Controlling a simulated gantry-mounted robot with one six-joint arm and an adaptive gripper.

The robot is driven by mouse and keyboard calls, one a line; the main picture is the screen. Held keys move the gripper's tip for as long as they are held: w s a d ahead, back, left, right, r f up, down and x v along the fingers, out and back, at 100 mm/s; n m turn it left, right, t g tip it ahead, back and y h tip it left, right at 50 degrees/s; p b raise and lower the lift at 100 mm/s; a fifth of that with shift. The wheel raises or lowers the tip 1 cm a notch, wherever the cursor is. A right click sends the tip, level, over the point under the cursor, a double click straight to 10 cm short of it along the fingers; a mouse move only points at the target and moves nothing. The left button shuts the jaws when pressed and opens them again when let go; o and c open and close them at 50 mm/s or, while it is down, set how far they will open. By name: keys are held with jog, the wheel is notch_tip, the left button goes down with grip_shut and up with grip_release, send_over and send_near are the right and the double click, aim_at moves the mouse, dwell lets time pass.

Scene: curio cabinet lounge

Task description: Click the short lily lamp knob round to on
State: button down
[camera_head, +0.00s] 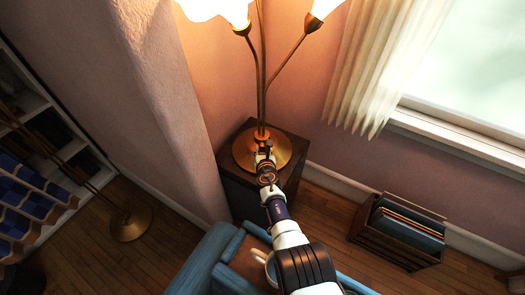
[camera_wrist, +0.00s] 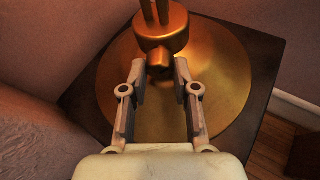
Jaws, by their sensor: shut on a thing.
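The short brass lily lamp stands in the head view with its round base (camera_head: 244,147) on a small dark side table (camera_head: 233,187). Thin curved stems (camera_head: 257,60) rise from it to flower-shaped shades (camera_head: 212,7), which glow warm white. In the wrist view the brass hub (camera_wrist: 162,24) stands on the wide base (camera_wrist: 226,75). A small round knob (camera_wrist: 160,58) sticks out of the hub towards me. The head view shows my gripper (camera_head: 264,156) low over the base.
A blue armchair (camera_head: 205,262) stands in front of the side table. A second brass floor lamp base (camera_head: 131,222) and a bookshelf (camera_head: 30,100) are at left. A wooden crate of records (camera_head: 372,240) is at right, below the curtain (camera_head: 375,70) and window.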

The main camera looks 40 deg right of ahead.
jog(key=c, duration=0.9)
grip_release()
